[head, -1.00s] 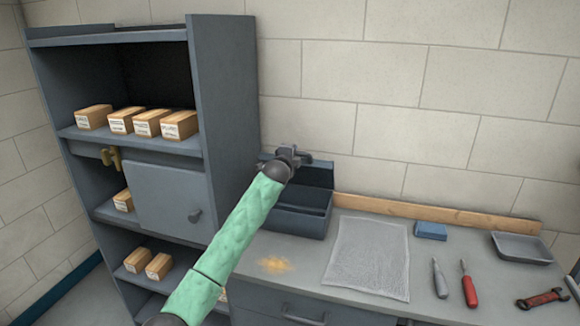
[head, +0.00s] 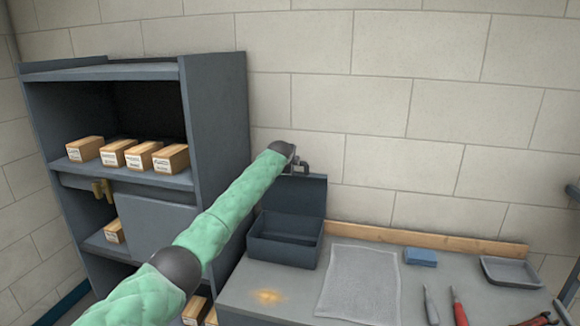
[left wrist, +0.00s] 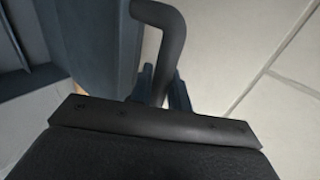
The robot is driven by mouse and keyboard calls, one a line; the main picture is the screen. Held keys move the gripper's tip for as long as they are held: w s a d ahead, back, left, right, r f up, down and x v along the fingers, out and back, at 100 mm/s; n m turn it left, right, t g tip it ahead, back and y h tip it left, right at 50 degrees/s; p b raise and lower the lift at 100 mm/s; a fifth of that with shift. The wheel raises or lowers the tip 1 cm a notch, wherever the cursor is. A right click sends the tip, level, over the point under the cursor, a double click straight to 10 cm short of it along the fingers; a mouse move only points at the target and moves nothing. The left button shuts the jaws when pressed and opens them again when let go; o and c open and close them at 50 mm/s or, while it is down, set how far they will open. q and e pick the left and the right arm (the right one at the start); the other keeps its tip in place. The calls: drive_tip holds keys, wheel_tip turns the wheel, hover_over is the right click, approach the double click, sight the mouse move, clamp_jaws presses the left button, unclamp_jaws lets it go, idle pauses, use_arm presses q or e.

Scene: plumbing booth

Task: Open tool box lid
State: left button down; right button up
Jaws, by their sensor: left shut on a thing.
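The dark blue-grey tool box (head: 284,250) stands on the bench beside the tall shelf in the head view. Its lid (head: 296,196) is raised at the back, roughly upright, and the box interior shows. My left gripper (head: 302,164) is above the lid's top edge, shut on the lid. A dark bent bar (left wrist: 168,50) fills the middle of the left wrist view; I cannot tell whether it is a finger or a handle. The fingertips and exact grip are mostly hidden. My right gripper is not in view.
The tall grey shelf (head: 215,110) with several boxes stands close at the left. The block wall is right behind the lid. A mat (head: 360,283), blue block (head: 420,257), grey tray (head: 512,271) and hand tools lie on the bench at the right.

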use_arm(q)
drive_tip(key=shift+w+d, duration=0.2)
drive_tip(key=shift+w, duration=0.3)
drive_tip(key=shift+g, duration=0.3)
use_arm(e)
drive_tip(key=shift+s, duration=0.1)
use_arm(q)
drive_tip(key=shift+w, duration=0.1)
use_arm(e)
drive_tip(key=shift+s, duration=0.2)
use_arm(q)
drive_tip(key=c, duration=1.4)
unclamp_jaws()
drive_tip(key=shift+d, duration=0.1)
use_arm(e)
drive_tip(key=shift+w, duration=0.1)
